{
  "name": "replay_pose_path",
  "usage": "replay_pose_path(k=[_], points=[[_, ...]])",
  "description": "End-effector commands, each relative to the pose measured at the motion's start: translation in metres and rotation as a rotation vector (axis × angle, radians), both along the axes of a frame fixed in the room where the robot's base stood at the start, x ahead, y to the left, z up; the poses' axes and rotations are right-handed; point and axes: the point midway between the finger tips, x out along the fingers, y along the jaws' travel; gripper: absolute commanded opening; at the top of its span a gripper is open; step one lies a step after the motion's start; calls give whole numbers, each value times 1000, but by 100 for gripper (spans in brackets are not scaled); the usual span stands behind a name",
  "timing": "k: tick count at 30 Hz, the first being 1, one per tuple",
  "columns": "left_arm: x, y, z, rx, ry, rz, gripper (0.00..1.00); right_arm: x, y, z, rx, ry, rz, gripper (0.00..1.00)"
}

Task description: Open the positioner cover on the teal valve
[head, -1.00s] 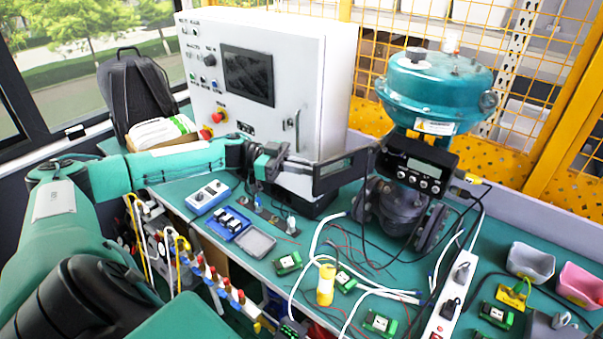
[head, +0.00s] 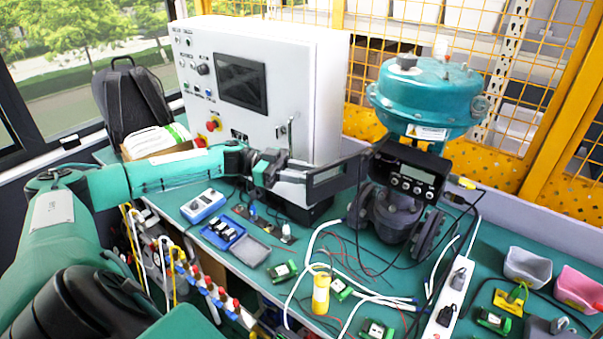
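The teal valve (head: 425,98) stands on the bench right of centre. Its black positioner (head: 412,176) has a small display and a row of buttons facing me. The positioner cover (head: 335,181), a dark frame with a window, stands swung out to the left from the positioner's left side. My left gripper (head: 302,174) reaches in from the left, and its fingertips are at the cover's free left edge. I cannot tell whether the fingers are closed on that edge or only touch it. My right gripper is out of view.
A white control cabinet (head: 262,90) stands just behind my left gripper. Cables, small green modules (head: 282,270), a yellow cylinder (head: 321,294) and a power strip (head: 449,300) lie in front of the valve. Grey (head: 527,267) and pink (head: 580,288) bins are at the right.

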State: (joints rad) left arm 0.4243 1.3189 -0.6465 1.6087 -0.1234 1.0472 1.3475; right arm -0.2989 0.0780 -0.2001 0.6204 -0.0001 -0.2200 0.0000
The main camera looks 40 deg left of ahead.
Motion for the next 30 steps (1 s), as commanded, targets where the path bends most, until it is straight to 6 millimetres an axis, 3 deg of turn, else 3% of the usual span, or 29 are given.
replay_pose_path(k=[17,23,30], points=[[-1,5,0,2,0,1,30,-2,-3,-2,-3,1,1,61],[-12,34,-5,4,3,3,30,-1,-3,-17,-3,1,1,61],[-30,87,-5,5,2,2,30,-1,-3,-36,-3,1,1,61]])
